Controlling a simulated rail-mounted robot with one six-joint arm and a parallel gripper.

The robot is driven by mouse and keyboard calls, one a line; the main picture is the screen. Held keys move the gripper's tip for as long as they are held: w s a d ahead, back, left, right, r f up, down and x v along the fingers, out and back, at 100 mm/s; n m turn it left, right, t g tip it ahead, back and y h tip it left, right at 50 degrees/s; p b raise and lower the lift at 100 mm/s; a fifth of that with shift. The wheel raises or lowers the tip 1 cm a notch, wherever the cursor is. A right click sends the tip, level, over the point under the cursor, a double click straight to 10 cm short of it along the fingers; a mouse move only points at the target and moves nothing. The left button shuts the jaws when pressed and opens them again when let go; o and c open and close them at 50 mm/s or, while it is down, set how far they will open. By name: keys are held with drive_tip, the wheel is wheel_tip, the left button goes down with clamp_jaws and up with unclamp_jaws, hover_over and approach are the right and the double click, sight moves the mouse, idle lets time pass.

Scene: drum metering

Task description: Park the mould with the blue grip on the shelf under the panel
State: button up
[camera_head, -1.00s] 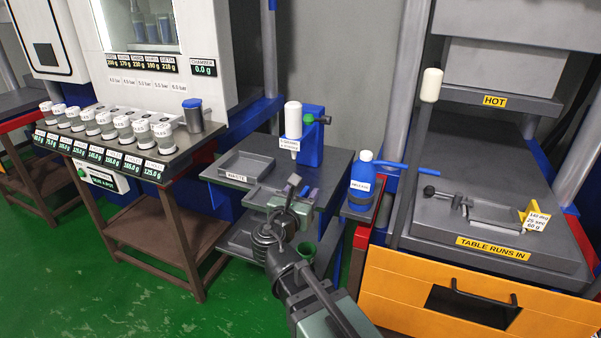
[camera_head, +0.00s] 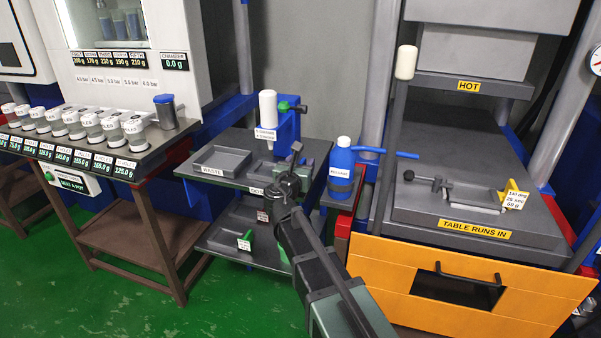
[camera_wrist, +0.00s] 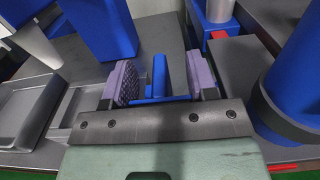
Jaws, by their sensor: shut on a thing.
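My gripper (camera_head: 296,165) is over the right part of the dark worktable, between the dispenser stand and the blue bottle. In the head view, my gripper and arm hide the held mould. A panel with a green button (camera_head: 72,182) is at the left, and a brown shelf (camera_head: 125,232) is below it.
A waste tray (camera_head: 221,174) and blue dispenser stand (camera_head: 287,128) are left of and behind my gripper. A blue bottle (camera_head: 341,160) stands close on the right. A green-grip mould (camera_head: 245,241) lies on the lower shelf. A yellow-grip mould (camera_head: 513,192) lies on the press table.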

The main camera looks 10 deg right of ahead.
drive_tip(key=o, duration=1.3)
drive_tip(key=shift+c, duration=0.2)
drive_tip(key=shift+r, duration=0.3)
drive_tip(key=v, duration=1.2)
drive_tip(key=shift+f, duration=0.2)
drive_tip(key=shift+o, duration=0.5)
